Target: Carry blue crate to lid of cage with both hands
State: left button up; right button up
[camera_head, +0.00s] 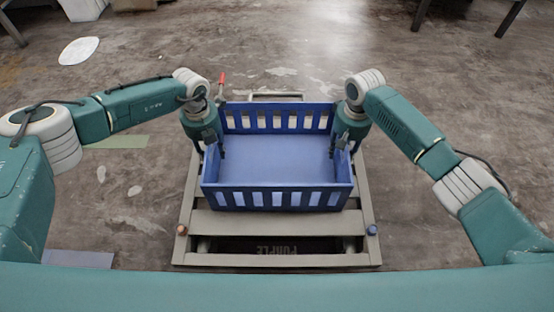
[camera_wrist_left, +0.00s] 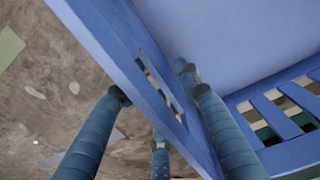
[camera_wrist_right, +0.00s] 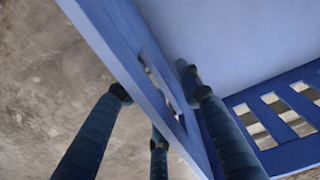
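The blue crate (camera_head: 278,197) is upright and empty, with slatted sides, over the grey slatted lid of the cage (camera_head: 240,224). Whether it rests on the lid or hangs just above it cannot be told. My left gripper (camera_head: 218,152) is at the crate's left wall, fingers on both sides of it; the left wrist view shows the wall (camera_wrist_left: 110,50) between the fingers. My right gripper (camera_head: 341,143) is at the right wall in the same way, and the right wrist view shows that wall (camera_wrist_right: 115,45) between its fingers. Both look closed on the walls.
Below the lid's front slats a dark opening shows the word PURPLE (camera_head: 277,250). A red-handled lever (camera_head: 221,78) stands behind the crate. An orange knob (camera_head: 181,230) and a blue knob (camera_head: 372,230) sit at the lid's front corners. The floor around is mostly clear.

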pick_arm(q)
grip_shut()
pick_arm(e)
grip_shut()
pick_arm(q)
jog(key=shift+w+r, duration=0.1)
jog(key=shift+r, duration=0.1)
pick_arm(e)
jog(key=shift+r, duration=0.2)
